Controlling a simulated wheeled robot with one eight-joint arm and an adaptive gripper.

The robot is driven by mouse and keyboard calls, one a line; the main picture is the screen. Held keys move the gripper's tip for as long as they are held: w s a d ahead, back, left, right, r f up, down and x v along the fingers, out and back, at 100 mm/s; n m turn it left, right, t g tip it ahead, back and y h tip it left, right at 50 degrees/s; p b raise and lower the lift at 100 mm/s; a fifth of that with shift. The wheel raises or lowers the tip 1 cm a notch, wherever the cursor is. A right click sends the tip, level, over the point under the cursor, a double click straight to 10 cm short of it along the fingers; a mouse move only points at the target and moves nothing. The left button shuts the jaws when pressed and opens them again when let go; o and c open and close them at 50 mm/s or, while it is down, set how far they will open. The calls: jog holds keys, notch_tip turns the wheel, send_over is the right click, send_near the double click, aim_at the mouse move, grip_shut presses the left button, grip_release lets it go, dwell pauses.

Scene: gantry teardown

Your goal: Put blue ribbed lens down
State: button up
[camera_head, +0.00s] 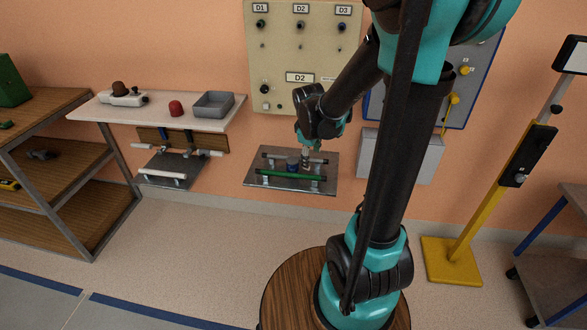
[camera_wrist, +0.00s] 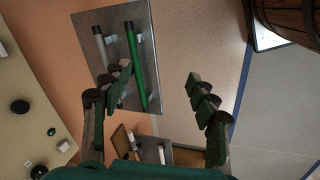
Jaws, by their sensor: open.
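A small dark blue thing, likely the blue ribbed lens (camera_head: 292,164), shows on the grey metal plate (camera_head: 256,182) low by the wall in the head view. It is between the plate's dark bar and its green bar (camera_head: 290,174); its ribs are too small to make out. My gripper (camera_head: 306,162) is just to its right, over the plate. In the wrist view my gripper (camera_wrist: 160,78) is open, with nothing between its fingers. The plate (camera_wrist: 90,40) and green bar (camera_wrist: 135,65) show beyond the left finger; I cannot make out the lens there.
A beige panel (camera_head: 280,45) with knobs labelled D1 to D3 hangs above the plate. A pale shelf (camera_head: 150,113) at left holds a red dome (camera_head: 176,108) and a grey tray (camera_head: 230,112). A yellow stand (camera_head: 450,262) is at right.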

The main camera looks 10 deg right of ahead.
jog(key=w+a+f+n+h, duration=0.1)
jog(key=w+a+n, duration=0.1)
jog(key=w+n, duration=0.3)
jog(key=w+a+f+n, duration=0.2)
jog(key=w, duration=0.5)
jog(key=n+h, duration=0.1)
jog(key=n, duration=0.6)
send_near(291, 161)
jog(key=shift+g, duration=0.3)
jog(key=x, duration=1.2)
jog(key=shift+w+d+f, duration=0.15)
jog(key=shift+w+f, duration=0.15)
jog(key=shift+w, duration=0.05)
jog(key=shift+c, duration=0.4)
jog(key=c, duration=1)
jog(key=shift+r, duration=0.1)
